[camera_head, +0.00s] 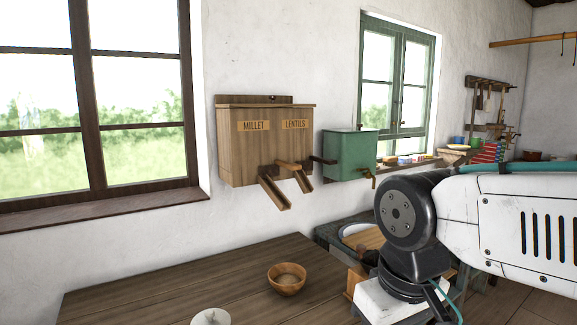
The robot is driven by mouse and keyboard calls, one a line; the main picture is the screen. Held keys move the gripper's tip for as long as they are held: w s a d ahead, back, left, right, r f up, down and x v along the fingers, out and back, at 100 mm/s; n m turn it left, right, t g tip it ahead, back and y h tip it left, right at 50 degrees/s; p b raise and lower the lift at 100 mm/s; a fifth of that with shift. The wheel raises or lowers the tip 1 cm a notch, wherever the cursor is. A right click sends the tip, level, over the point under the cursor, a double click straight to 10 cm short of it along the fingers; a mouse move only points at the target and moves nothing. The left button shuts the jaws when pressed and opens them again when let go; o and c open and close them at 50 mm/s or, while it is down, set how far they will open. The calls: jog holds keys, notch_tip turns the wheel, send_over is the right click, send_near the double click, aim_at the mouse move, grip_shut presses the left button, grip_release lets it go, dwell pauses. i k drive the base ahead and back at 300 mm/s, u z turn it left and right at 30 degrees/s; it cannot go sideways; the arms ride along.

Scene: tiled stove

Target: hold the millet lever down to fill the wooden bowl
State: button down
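The wooden dispenser box (240,151) hangs on the white wall, with a MILLET label (253,126) on its left half and a LENTILS label on its right half. Two wooden chutes slope down from its base, the left one (274,193) longer in view. Short wooden pieces stick out above the chutes; I cannot tell which is the millet lever. The wooden bowl (287,283) stands upright on the table, below and apart from the chutes. A paler patch shows inside it; I cannot tell whether it is grain. My gripper is not visible; my arm fills the lower right.
A green box (350,154) with a brass tap is on the wall right of the dispenser. A white round object (211,317) lies at the table's front edge. The wooden table (170,291) is otherwise largely clear. A dark bench (333,231) stands beyond it.

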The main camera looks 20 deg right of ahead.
aim_at(287, 165)
jog(key=z, duration=0.55)
jog(key=k, duration=0.65)
jog(key=z, duration=0.85)
jog(key=i, duration=1.2)
jog(key=u, duration=0.85)
jog(key=i, duration=0.8)
jog(key=u, duration=0.85)
